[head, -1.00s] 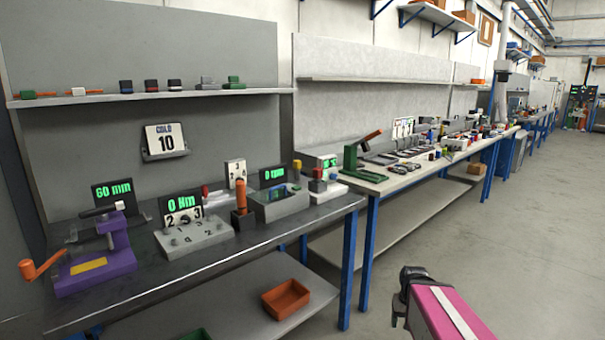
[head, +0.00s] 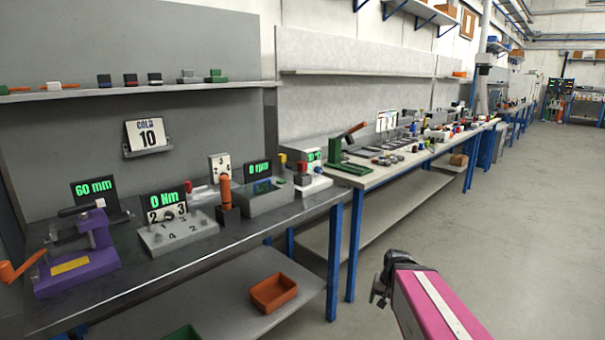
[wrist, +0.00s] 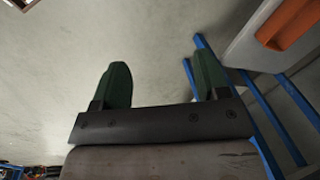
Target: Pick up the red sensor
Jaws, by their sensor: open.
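No object is marked as the sensor, so I cannot tell for sure which is the red sensor. A small red and dark block (head: 130,79) sits on the wall shelf between two other small blocks. A red-topped piece (head: 302,168) stands on a white base at the right end of the near bench. My gripper (head: 381,279) is at the lower right in the head view, over the floor and apart from the bench. In the wrist view my gripper's (wrist: 162,65) two green fingers are spread, with only floor between them.
The near bench (head: 110,283) holds a purple vise (head: 78,268), a grey block with numbers (head: 178,232) and displays. An orange bin (head: 273,292) lies on its lower shelf, also showing in the wrist view (wrist: 290,25). A second bench (head: 365,177) continues behind. The floor at right is clear.

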